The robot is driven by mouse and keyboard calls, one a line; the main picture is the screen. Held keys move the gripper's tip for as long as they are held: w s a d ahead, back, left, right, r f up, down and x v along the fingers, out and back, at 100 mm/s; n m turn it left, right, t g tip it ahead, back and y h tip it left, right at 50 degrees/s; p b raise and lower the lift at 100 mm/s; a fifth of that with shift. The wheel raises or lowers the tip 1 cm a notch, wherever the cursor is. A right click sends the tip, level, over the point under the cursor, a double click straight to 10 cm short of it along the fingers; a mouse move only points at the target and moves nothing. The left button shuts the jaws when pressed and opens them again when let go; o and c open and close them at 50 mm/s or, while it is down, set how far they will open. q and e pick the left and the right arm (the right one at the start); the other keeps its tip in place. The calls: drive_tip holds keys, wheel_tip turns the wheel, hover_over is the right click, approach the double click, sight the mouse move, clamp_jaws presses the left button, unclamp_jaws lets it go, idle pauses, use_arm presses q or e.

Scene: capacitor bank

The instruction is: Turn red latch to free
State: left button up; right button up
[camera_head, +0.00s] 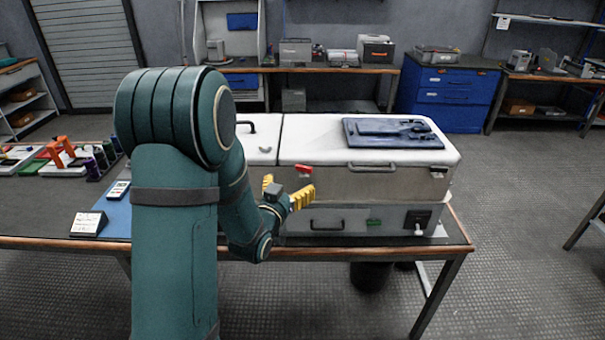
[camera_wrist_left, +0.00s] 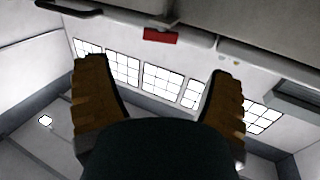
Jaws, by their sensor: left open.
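The red latch (camera_head: 302,171) is a small red piece on the front edge of the white and grey cabinet (camera_head: 390,182), just below its lid. In the left wrist view the red latch (camera_wrist_left: 160,36) shows as a red block beyond the fingertips, near the top middle. My left gripper (camera_head: 287,189) has yellow fingers and is in front of the cabinet, just below the latch. In the left wrist view my left gripper (camera_wrist_left: 155,68) is open, with nothing between its fingers. A gap shows between the fingertips and the latch. My right gripper is in neither view.
The cabinet stands on a table (camera_head: 460,236) with a wooden edge. A dark blue panel (camera_head: 392,134) lies on its lid. A red and green rack (camera_head: 62,152) and a sign (camera_head: 88,222) stand at left.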

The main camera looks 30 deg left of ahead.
sight(303, 168)
use_arm(q)
drive_tip(key=w, duration=0.2)
drive_tip(key=w+a, duration=0.1)
drive_tip(key=w, duration=0.5)
drive_tip(key=shift+a, duration=0.2)
drive_tip(key=shift+s, duration=0.1)
drive_tip(key=c, duration=1.2)
